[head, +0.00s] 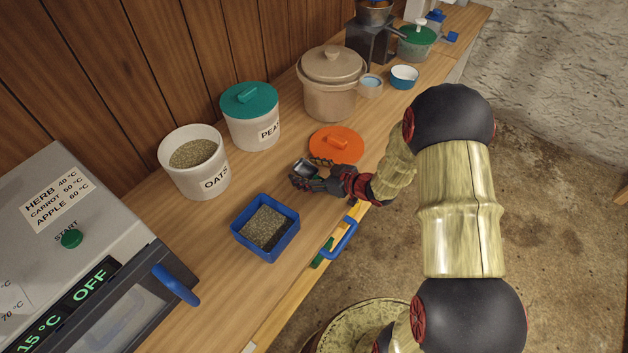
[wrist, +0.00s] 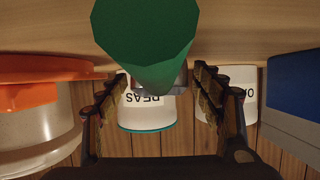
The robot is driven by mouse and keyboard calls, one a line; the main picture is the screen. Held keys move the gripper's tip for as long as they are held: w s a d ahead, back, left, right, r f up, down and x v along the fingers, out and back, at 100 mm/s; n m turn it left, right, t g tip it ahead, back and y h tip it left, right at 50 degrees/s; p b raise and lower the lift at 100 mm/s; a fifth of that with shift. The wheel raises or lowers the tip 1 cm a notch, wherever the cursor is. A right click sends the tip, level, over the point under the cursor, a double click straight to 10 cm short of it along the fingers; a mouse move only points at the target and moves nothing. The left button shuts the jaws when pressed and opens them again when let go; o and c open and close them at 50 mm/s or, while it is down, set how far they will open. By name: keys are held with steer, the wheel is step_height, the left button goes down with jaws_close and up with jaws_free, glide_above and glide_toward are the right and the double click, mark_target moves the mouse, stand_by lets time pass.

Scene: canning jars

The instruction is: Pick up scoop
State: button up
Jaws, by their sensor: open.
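The scoop shows in the wrist view as a large green handle (wrist: 145,35) with a grey metal part just behind it. In the head view its grey metal bowl (head: 304,168) shows on the counter, with the handle largely hidden by my gripper.
The orange lid (head: 336,145) lies close beside my gripper. A blue tray (head: 265,228) of grain stands nearer the front. The oats tub (head: 195,182) is open; the peas tub (head: 250,132) has a green lid. A blue handle (head: 340,236) juts from the counter front.

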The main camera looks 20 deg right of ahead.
steer(key=c, duration=0.3)
steer(key=c, duration=1.1)
steer(key=shift+r, duration=0.1)
